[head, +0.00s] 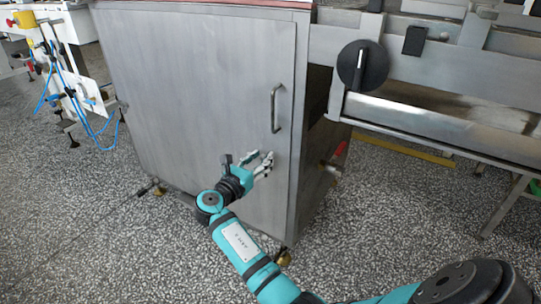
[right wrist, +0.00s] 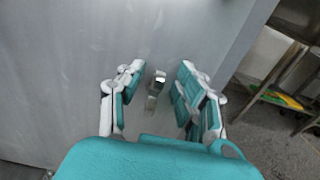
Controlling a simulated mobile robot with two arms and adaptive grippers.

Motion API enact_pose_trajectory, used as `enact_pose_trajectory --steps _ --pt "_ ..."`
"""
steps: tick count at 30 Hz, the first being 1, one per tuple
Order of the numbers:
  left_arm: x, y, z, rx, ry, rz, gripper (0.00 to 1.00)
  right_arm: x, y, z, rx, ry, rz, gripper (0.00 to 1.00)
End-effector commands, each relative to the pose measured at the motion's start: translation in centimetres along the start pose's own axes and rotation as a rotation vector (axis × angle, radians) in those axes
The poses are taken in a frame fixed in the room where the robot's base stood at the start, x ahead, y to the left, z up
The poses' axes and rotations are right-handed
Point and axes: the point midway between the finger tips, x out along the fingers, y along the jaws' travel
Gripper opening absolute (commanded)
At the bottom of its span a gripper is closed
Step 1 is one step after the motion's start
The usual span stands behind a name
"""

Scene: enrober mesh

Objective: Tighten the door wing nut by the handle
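The cabinet door (head: 195,85) is a grey metal panel and looks closed. Its handle (head: 275,108) is a vertical metal bar near the door's right edge. My right gripper (head: 266,160) is at the door below the handle, with its fingers apart. In the right wrist view, the small metal wing nut (right wrist: 156,88) appears between the two open fingers of my right gripper (right wrist: 161,72), with a gap on each side. I cannot make out the wing nut in the head view, where the gripper is in front of that area. My left gripper is not in view.
A red-handled valve (head: 335,158) sticks out beside the cabinet's right side. A black knob (head: 362,66) is on the metal frame at upper right. Blue hoses (head: 82,98) hang on a white machine at left. Speckled floor (head: 95,215) is clear at lower left.

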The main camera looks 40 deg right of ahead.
Motion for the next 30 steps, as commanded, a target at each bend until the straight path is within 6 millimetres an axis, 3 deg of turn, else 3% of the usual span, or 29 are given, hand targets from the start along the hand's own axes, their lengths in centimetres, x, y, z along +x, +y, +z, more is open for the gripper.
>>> enact_pose_trajectory --steps 11,20,30 --pt "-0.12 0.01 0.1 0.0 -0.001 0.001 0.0 -0.27 0.1 0.05 0.001 0.0 0.0 0.35" --pt "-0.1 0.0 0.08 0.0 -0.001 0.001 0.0 -0.25 0.09 0.03 0.0 0.0 0.0 0.0" --pt "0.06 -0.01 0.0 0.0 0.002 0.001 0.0 -0.23 0.05 0.07 0.011 0.0 0.0 0.0"
